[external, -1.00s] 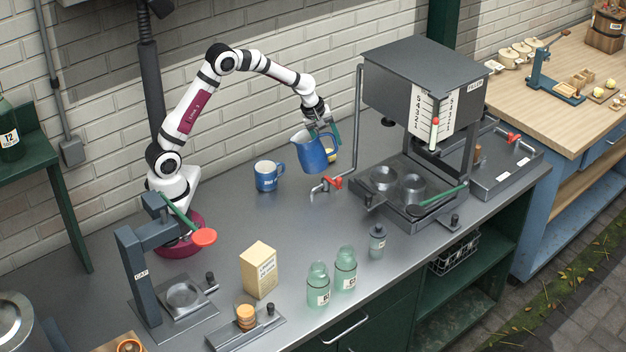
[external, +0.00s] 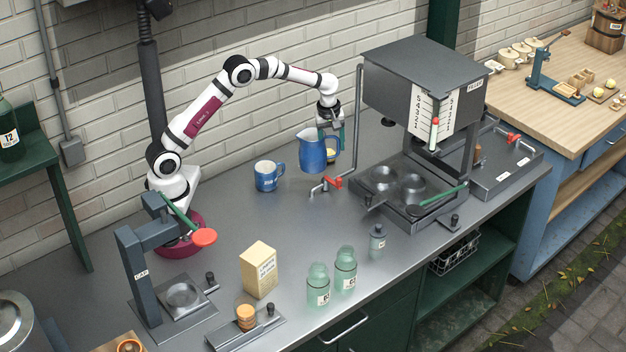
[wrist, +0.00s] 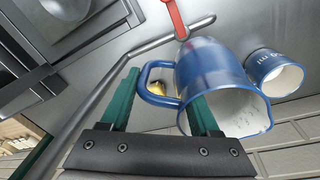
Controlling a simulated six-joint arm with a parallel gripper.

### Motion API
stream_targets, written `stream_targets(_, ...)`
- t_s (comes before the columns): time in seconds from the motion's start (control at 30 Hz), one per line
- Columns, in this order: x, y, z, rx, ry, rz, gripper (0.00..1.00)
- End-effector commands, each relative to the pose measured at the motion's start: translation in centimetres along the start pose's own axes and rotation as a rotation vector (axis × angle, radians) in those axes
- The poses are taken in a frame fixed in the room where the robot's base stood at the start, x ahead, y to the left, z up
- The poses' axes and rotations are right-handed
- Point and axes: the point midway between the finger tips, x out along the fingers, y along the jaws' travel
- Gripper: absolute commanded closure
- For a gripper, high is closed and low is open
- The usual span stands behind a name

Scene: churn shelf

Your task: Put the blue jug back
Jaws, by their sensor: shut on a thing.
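The blue jug (external: 312,153) is upright, left of the grey stand's bent pipe and behind the red-handled tap. It also shows large in the wrist view (wrist: 205,75), its inside pale. My gripper (external: 330,138) is at the jug's right side, pointing down. In the wrist view its green fingers (wrist: 160,98) stand on either side of the jug's handle and are shut on it. I cannot tell for sure whether the jug's base touches the counter.
A blue mug (external: 267,177) stands to the jug's left. The red tap handle (external: 333,183) and the pipe (external: 359,110) are close on the front and right. The counter's middle is clear.

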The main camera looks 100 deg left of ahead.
Motion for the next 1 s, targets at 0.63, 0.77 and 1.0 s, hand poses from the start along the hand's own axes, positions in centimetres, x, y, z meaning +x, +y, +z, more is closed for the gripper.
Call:
stream_targets(0.63, -8.3, 0.9, -0.8, -0.001, 0.001, 0.003, 1.00)
stream_targets(0.77, -9.6, 1.0, -0.8, 0.002, 0.000, 0.002, 1.00)
stream_targets(1.0, -9.8, 1.2, 2.2, 0.037, -0.004, 0.003, 1.00)
